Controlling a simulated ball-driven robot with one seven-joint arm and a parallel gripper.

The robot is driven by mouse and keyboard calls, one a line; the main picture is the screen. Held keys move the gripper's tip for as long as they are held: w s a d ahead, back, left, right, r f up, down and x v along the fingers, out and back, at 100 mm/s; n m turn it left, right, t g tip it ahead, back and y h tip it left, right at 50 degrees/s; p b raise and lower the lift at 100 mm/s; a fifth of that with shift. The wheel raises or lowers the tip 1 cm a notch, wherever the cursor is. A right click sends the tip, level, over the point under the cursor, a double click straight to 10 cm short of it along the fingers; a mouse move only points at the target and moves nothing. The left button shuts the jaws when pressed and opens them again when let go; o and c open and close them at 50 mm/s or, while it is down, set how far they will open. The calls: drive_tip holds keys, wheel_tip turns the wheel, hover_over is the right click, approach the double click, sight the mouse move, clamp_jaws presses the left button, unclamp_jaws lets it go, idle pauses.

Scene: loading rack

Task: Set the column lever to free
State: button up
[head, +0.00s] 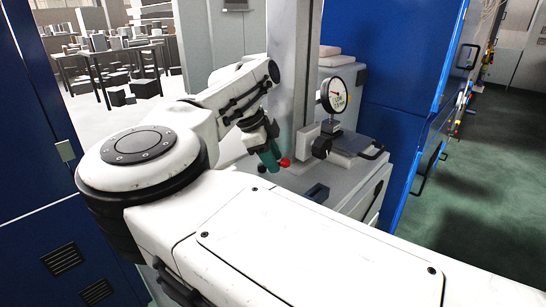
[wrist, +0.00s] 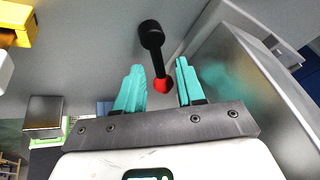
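The column lever (wrist: 178,66) shows in the wrist view as a dark rod with a black round end (wrist: 151,35) and a red ball (wrist: 162,86). My gripper (wrist: 160,68) is open. Its two teal fingers stand on either side of the red ball, with a visible gap to each. In the head view my gripper (head: 273,163) is beside the foot of the grey column (head: 292,75), and the red ball (head: 285,162) shows just right of the fingertips. Most of the lever is hidden there. I cannot read any lever marking.
A dial gauge (head: 335,96) on a stand and a dark plate (head: 352,143) with a handle are right of the column on the grey bench (head: 375,180). Blue cabinets (head: 410,60) stand behind. In the wrist view a metal wall (wrist: 262,85) is close on the right.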

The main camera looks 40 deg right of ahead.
drive_tip(key=shift+d+f, duration=0.1)
drive_tip(key=shift+f, duration=0.1)
clamp_jaws()
idle(0.3)
idle(0.3)
